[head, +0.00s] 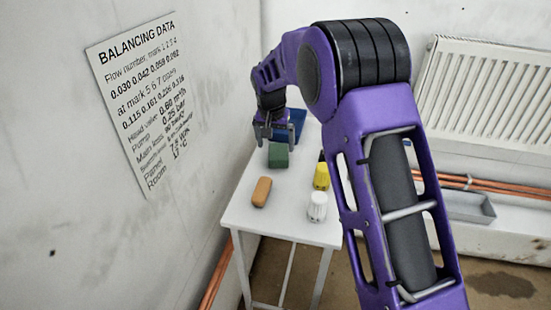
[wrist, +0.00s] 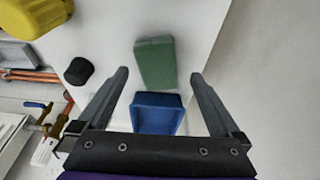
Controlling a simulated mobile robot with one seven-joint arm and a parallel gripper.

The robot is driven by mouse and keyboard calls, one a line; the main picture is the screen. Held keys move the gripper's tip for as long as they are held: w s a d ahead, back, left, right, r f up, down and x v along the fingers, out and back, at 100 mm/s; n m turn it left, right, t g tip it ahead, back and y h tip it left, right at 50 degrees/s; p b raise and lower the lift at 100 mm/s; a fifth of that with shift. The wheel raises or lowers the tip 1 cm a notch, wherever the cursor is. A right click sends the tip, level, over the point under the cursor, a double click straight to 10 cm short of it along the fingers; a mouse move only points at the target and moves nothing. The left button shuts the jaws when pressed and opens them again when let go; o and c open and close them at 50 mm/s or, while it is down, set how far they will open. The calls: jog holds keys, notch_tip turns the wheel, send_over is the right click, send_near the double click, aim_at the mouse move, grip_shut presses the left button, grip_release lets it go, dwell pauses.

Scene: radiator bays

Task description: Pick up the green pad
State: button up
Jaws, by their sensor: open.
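The green pad (head: 278,155) is a small green block on the white table, between the blue tray and the orange block in the head view. In the wrist view the green pad (wrist: 155,63) lies beyond the fingertips, roughly centred between them. My gripper (head: 264,136) is over the far part of the table, close to the pad. In the wrist view my gripper (wrist: 158,78) has its two fingers spread wide with nothing held. I cannot tell the exact height of the fingers above the table.
A blue tray (head: 298,117) stands at the table's far end; it also shows in the wrist view (wrist: 158,101). An orange block (head: 261,192), a yellow object (head: 321,178) and a white cylinder (head: 317,206) stand on the white table (head: 270,222). A wall (head: 60,220) borders the table on the left.

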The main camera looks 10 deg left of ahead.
aim_at(274, 154)
jog(key=x, duration=0.4)
jog(key=shift+a+b, duration=0.2)
jog(key=shift+b, duration=0.15)
jog(key=shift+s+d+f, duration=0.1)
jog(key=shift+f, duration=0.2)
jog(key=c, duration=0.8)
jog(key=shift+a+f, duration=0.1)
jog(key=shift+a, duration=0.1)
jog(key=c, duration=0.5)
jog(key=shift+o, duration=0.2)
jog(key=shift+a+r, duration=0.1)
jog(key=shift+r, duration=0.45)
jog(key=r, duration=0.4)
jog(key=r+p, duration=0.1)
jog(key=r, duration=0.3)
jog(key=shift+w+p, duration=0.25)
jog(key=shift+p, duration=0.05)
grip_shut()
jog(key=shift+r, duration=0.6)
jog(key=o, duration=0.9)
grip_release()
